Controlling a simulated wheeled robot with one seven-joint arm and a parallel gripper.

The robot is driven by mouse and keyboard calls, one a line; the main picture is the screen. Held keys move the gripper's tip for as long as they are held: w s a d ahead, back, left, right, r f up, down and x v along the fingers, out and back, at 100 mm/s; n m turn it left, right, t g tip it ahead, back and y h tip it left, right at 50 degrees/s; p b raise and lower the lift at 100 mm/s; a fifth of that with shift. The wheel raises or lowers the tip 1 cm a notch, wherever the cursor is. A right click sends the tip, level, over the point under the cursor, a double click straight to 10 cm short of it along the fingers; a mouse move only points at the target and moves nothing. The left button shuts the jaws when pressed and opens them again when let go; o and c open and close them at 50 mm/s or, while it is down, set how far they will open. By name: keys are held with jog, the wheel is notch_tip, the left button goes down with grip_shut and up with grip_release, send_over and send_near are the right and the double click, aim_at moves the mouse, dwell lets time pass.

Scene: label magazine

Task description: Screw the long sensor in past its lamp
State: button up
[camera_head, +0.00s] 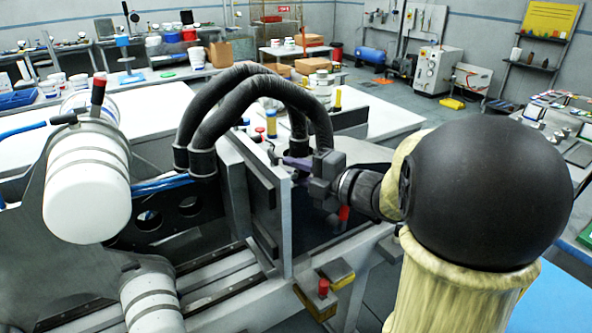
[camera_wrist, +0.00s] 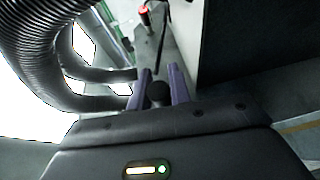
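My gripper (camera_head: 290,163) reaches in from the right, its purple fingers pointing left at the grey upright plate (camera_head: 283,225) of the machine. In the wrist view the two purple fingers (camera_wrist: 159,84) stand a little apart. A dark round piece (camera_wrist: 158,94) sits between them and looks close to both; I cannot tell whether they grip it or whether it is the long sensor. A thin black line (camera_wrist: 164,40), perhaps a cable, runs away beyond the fingertips. A small dark piece (camera_head: 271,154) shows near the fingertips in the head view. I cannot make out a lit lamp.
Two thick black hoses (camera_head: 232,100) arch over the plate, close to my gripper; they fill the left of the wrist view (camera_wrist: 50,55). A red-topped post (camera_head: 323,288) stands below on yellow-edged blocks. A white cylinder (camera_head: 85,195) is at the left.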

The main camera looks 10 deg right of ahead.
grip_shut()
jog(key=shift+r+p, duration=0.1)
jog(key=shift+p, duration=0.4)
jog(key=shift+f+m+g+h+p, duration=0.3)
jog(key=shift+g+h+p, duration=0.45)
jog(key=shift+p, duration=0.9)
jog(key=o, duration=0.7)
grip_release()
